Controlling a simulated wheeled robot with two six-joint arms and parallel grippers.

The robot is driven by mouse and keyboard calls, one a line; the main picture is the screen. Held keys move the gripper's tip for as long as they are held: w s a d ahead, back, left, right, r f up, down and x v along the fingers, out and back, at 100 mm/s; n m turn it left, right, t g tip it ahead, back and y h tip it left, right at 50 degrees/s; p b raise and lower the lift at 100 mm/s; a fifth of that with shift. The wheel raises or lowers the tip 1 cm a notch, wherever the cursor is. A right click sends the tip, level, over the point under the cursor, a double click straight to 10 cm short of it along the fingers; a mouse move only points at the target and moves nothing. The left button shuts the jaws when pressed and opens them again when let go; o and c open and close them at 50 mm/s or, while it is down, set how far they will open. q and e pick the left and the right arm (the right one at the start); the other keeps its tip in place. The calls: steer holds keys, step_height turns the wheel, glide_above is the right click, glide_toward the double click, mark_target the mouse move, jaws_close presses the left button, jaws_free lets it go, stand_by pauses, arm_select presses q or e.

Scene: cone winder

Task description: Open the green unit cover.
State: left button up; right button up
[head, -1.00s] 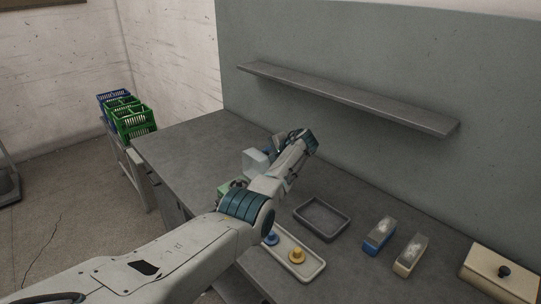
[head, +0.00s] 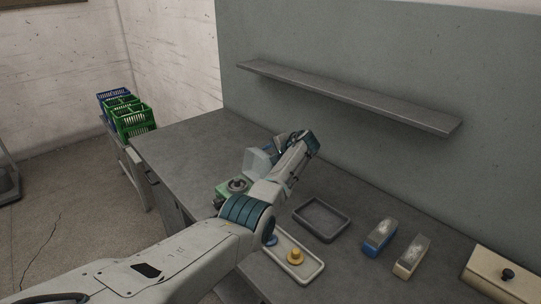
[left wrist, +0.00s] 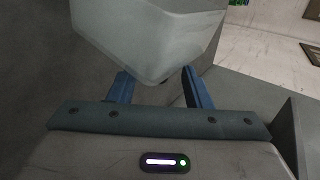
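The green unit (head: 222,190) stands on the bench, left of my left forearm, with a dark round part on top. Its pale, see-through cover (head: 258,161) stands raised and tilted at the unit's far right side. My left gripper is beside the cover; its fingers are hard to make out in the head view. In the left wrist view the cover (left wrist: 150,40) fills the top centre, and the gripper's blue fingers (left wrist: 158,88) are spread apart, their tips partly hidden by it. I cannot tell whether they touch it. My right gripper is out of view.
A tray (head: 312,268) with blue and yellow knobbed pieces lies near my forearm. An empty grey tray (head: 345,232), two blocks (head: 379,237) (head: 411,256) and a beige box (head: 490,278) lie to the right. A shelf (head: 350,97) overhangs the back. The bench's far left is clear.

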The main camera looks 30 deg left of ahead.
arm_select(q)
steer(key=shift+r, duration=0.1)
steer(key=b+v, duration=0.1)
steer(key=v, duration=0.9)
steer(key=shift+d+b, duration=0.25)
steer(key=shift+b, duration=0.15)
steer(key=shift+s+r, duration=0.1)
steer(key=shift+r, duration=0.05)
